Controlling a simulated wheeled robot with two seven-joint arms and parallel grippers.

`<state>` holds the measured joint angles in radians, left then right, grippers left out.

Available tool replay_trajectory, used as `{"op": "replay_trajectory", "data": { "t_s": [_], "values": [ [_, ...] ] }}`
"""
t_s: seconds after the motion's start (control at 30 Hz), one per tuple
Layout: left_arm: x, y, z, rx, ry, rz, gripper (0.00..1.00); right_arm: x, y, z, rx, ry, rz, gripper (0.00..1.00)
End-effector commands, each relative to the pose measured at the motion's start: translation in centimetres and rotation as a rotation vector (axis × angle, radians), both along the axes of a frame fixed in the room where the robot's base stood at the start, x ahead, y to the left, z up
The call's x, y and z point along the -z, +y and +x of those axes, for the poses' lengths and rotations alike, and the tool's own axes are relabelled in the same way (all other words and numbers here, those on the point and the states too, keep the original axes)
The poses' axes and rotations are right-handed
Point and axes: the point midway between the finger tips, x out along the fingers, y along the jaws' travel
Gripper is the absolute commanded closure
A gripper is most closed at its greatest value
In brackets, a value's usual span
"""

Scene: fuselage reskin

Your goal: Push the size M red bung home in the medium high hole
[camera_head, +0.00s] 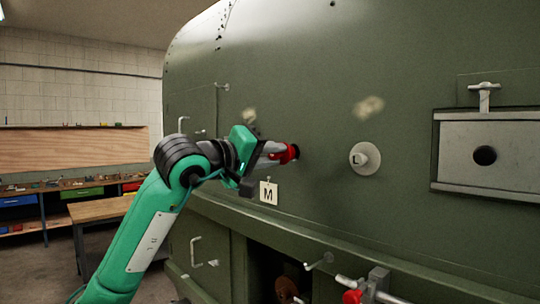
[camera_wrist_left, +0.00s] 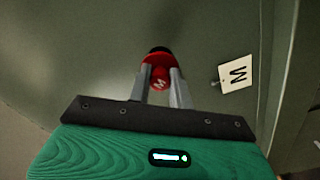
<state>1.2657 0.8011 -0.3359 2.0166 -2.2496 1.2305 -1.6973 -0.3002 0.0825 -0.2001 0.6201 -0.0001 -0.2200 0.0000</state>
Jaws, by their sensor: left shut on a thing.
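The red bung (camera_head: 288,153), marked M on its end in the left wrist view (camera_wrist_left: 159,83), is held in my left gripper (camera_head: 273,152). The gripper's two grey fingers are shut on either side of it. The bung is up against the green fuselage wall, with a dark round area (camera_wrist_left: 158,50) directly behind it. The medium high hole is mostly hidden by the bung, so I cannot tell how deep it sits. A white M tag (camera_head: 268,193) hangs on the wall just below. My right gripper is not in view.
A pale round plug marked L (camera_head: 364,158) sits to the right. A grey panel (camera_head: 485,155) with a dark hole is farther right. Small handles (camera_head: 198,252) and rods (camera_head: 319,262) stick out below. A workbench (camera_head: 103,208) stands at the left.

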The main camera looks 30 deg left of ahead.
Motion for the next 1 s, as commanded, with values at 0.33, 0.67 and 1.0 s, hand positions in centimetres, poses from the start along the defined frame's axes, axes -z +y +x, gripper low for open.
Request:
{"op": "replay_trajectory", "data": {
  "t_s": [0.33, 0.67, 1.0],
  "values": [
    [0.0, -0.2, 0.7, 0.000, 0.000, 0.000, 1.00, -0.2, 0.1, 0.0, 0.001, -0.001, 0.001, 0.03],
    [0.0, -0.4, 1.3, -0.001, 0.001, 0.000, 1.00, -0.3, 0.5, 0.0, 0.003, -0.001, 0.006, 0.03],
    [0.0, -0.7, 1.9, 0.000, 0.000, 0.000, 1.00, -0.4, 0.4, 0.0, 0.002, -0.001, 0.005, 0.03]
  ]
}}
